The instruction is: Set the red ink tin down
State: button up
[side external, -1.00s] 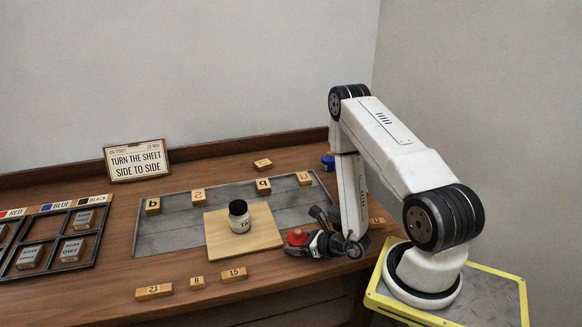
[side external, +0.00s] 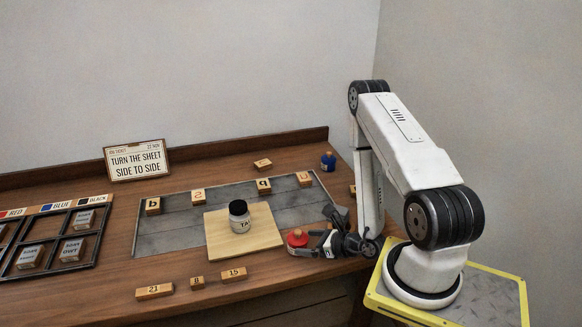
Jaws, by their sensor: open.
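The red ink tin (side external: 298,239) stands upright on the wooden desk, just right of the light wooden board and near the desk's front edge. My gripper (side external: 322,231) is open beside the tin, on its right. A gap shows between the tin's red top and the dark fingers, though part of the lower fingers is close to the tin's base. Exact contact there is too small to tell.
A black-lidded jar (side external: 239,216) stands on the wooden board (side external: 262,238), over a grey metal plate (side external: 165,236). Lettered blocks (side external: 199,195) and a blue ink tin (side external: 328,161) sit behind. Numbered blocks (side external: 154,292) lie in front. A partitioned tray (side external: 72,236) is at left.

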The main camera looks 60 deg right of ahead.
jog(key=shift+v, duration=1.8)
